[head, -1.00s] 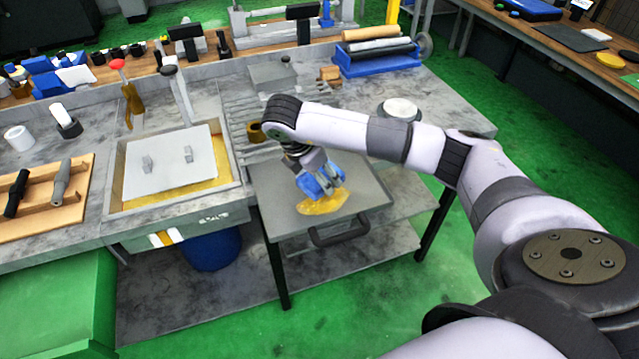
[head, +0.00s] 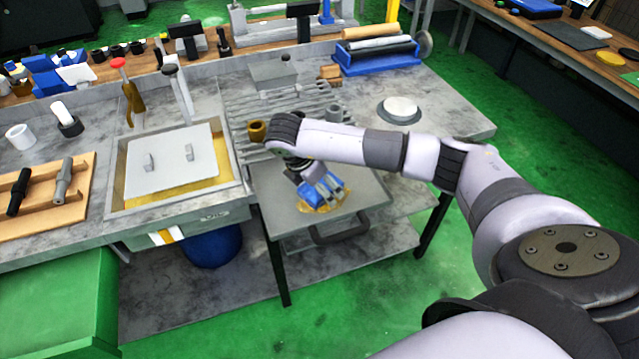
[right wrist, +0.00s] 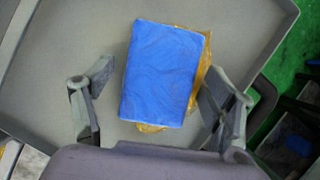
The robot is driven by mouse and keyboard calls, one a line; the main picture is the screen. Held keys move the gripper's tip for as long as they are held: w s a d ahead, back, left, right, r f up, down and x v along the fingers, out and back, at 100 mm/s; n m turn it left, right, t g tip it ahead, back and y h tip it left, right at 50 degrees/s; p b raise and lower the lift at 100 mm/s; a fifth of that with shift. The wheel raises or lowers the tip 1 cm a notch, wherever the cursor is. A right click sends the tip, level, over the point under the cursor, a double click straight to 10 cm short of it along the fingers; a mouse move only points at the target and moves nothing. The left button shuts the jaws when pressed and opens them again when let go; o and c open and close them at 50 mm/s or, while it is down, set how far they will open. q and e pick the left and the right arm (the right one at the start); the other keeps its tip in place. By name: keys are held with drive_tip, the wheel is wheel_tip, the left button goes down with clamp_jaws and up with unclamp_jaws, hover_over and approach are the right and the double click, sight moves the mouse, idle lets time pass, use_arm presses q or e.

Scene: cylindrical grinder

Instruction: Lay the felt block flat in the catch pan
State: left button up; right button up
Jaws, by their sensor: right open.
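The blue felt block (right wrist: 163,75) lies broad face up over a yellow-brown puddle in the grey catch pan (right wrist: 60,40), as the right wrist view shows. It looks flat, with the puddle showing along its right and near edges. In the head view the block (head: 340,187) is partly hidden by my right gripper (head: 328,192), and the pan (head: 372,193) shows below the arm. My right gripper (right wrist: 160,100) is open, with one finger on each side of the block. A gap shows at the left finger; the right finger is close to the block's edge. My left gripper is out of view.
A black handle (head: 340,232) is on the pan's front side. A brown cup-like part (head: 258,131) stands behind the pan, near my arm. A sunken tray with a white lid (head: 170,165) is to the left. A white round disc (head: 400,108) lies on the bench at right.

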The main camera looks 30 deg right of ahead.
sight(311, 191)
drive_tip(key=b+v, duration=0.2)
drive_tip(key=v, duration=0.4)
drive_tip(key=shift+w+a+r, duration=0.1)
drive_tip(key=shift+p+v, duration=0.4)
drive_tip(key=shift+v, duration=2.45)
drive_tip(key=shift+r, duration=0.1)
